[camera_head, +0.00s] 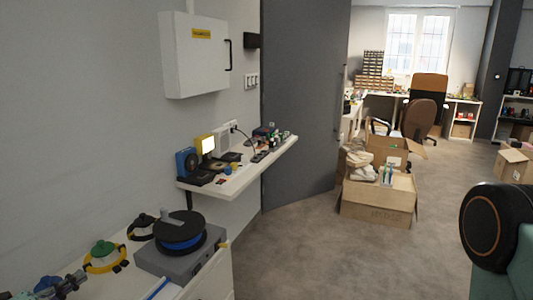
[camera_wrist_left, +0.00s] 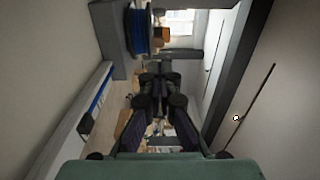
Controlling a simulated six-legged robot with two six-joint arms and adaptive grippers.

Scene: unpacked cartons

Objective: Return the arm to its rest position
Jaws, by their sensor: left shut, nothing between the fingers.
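My left gripper (camera_wrist_left: 163,76) shows in the left wrist view with its dark fingers shut and nothing between them. The green housing of my arm fills the bottom of that view. In the head view a small dark jointed shape shows at the bottom left edge, and I cannot tell clearly whether it is this gripper. A green arm part of mine with a black, orange-ringed joint shows at the right edge of the head view. My right gripper is not in view.
A grey box (camera_head: 171,262) with a blue-filament spool (camera_head: 181,231) stands on the white counter at lower left. The spool also shows in the wrist view (camera_wrist_left: 146,28). A wall shelf (camera_head: 236,184) holds small devices. An open carton (camera_head: 375,205) stands on clear floor.

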